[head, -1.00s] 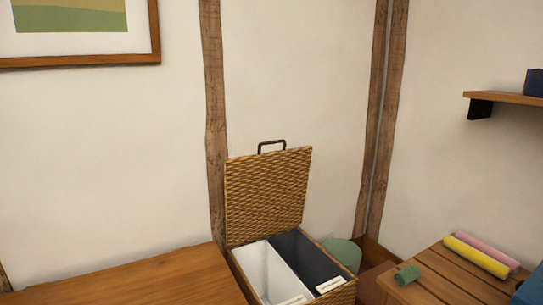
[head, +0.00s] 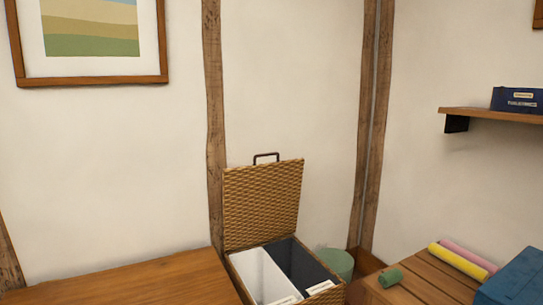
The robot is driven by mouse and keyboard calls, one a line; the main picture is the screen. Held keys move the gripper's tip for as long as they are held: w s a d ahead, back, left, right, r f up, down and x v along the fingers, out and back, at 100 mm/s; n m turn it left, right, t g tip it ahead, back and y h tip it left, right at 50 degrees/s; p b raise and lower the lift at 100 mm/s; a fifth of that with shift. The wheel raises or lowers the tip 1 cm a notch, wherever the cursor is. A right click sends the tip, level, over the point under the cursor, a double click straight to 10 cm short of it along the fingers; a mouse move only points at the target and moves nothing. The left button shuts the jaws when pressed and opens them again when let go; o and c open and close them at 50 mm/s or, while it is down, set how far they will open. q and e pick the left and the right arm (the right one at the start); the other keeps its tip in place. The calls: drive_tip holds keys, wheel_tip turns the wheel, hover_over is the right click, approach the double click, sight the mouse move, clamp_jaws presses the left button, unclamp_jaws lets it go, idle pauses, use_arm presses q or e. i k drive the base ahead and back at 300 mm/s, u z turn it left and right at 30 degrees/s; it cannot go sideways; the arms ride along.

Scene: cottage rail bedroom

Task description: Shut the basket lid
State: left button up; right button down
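The wicker basket (head: 236,274) stands low in the middle of the head view, its front cut off by the bottom edge. Its woven lid (head: 263,204) is open and stands nearly upright at the back, with a dark handle (head: 266,156) on its top edge. Inside are a white compartment (head: 262,276) and a dark grey compartment (head: 305,268), each with a pale label at the front. Neither of my grippers is in view.
A wooden surface (head: 140,283) lies left of the basket. At right, a slatted wooden top (head: 425,282) holds yellow and pink rolls, a small green roll and a blue box (head: 515,279). A shelf (head: 490,114) is on the right wall.

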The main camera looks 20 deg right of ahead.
sight(261, 202)
drive_tip(key=k, duration=0.75)
drive_tip(key=z, duration=0.75)
drive_tip(key=i, duration=1)
drive_tip(key=z, duration=0.95)
drive_tip(key=i, duration=0.6)
drive_tip(key=u, duration=1.35)
drive_tip(key=i, duration=1.05)
drive_tip(key=u, duration=0.5)
